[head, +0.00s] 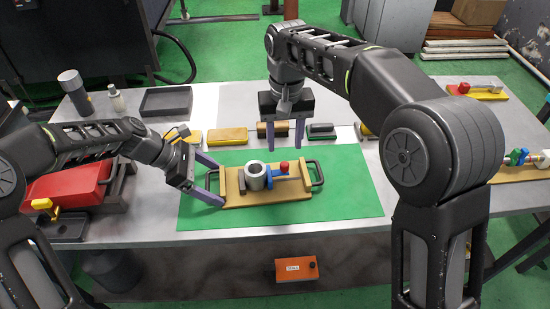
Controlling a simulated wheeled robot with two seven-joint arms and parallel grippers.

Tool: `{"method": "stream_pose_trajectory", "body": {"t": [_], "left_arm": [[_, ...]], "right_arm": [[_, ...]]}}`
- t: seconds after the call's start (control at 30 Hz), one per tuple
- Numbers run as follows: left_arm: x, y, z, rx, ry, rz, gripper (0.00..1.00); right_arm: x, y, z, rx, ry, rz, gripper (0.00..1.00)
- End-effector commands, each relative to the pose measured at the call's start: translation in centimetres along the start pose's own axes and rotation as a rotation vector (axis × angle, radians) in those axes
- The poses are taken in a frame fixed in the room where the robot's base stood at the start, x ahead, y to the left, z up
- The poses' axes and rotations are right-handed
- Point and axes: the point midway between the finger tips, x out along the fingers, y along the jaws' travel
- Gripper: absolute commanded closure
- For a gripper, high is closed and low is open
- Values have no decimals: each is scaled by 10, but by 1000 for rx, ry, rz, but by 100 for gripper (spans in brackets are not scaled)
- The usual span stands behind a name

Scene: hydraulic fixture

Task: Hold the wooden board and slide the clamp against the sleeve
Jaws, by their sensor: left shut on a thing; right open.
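The wooden board (238,199) lies on a green mat (340,200) in the head view, with a dark handle at its right end. A grey hollow sleeve (256,180) stands upright on the board. The blue clamp (279,182) with a red knob sits just right of the sleeve; I cannot tell whether they touch. My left gripper (222,184) is shut on the board's left end, which its fingers partly hide. My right gripper (285,149) is open and empty, fingers pointing down, above and behind the clamp.
Several small blocks, including a yellow one (227,135) and a green one (321,130), line the table behind the mat. A red case (68,187) is at left, a dark tray (166,101) at back left. The mat's right part is clear.

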Motion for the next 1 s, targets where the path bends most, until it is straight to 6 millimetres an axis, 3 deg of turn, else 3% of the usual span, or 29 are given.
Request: {"method": "stream_pose_trajectory", "body": {"t": [0.07, 0.1, 0.17, 0.47, 0.63, 1.0], "left_arm": [[0, 0, 0, 0, 0, -2, 61], [0, 0, 0, 0, 0, -2, 6], [0, 0, 0, 0, 0, -2, 1], [0, 0, 0, 0, 0, -1, 0], [-12, 0, 0, 0, 1, 1, 0], [-82, 1, 0, 0, 1, 4, 0]], "right_arm": [[0, 0, 0, 0, 0, 0, 54], [0, 0, 0, 0, 0, 0, 54], [0, 0, 0, 0, 0, 0, 54], [0, 0, 0, 0, 0, 0, 54], [0, 0, 0, 0, 0, 0, 54], [0, 0, 0, 0, 0, 0, 54]]}}
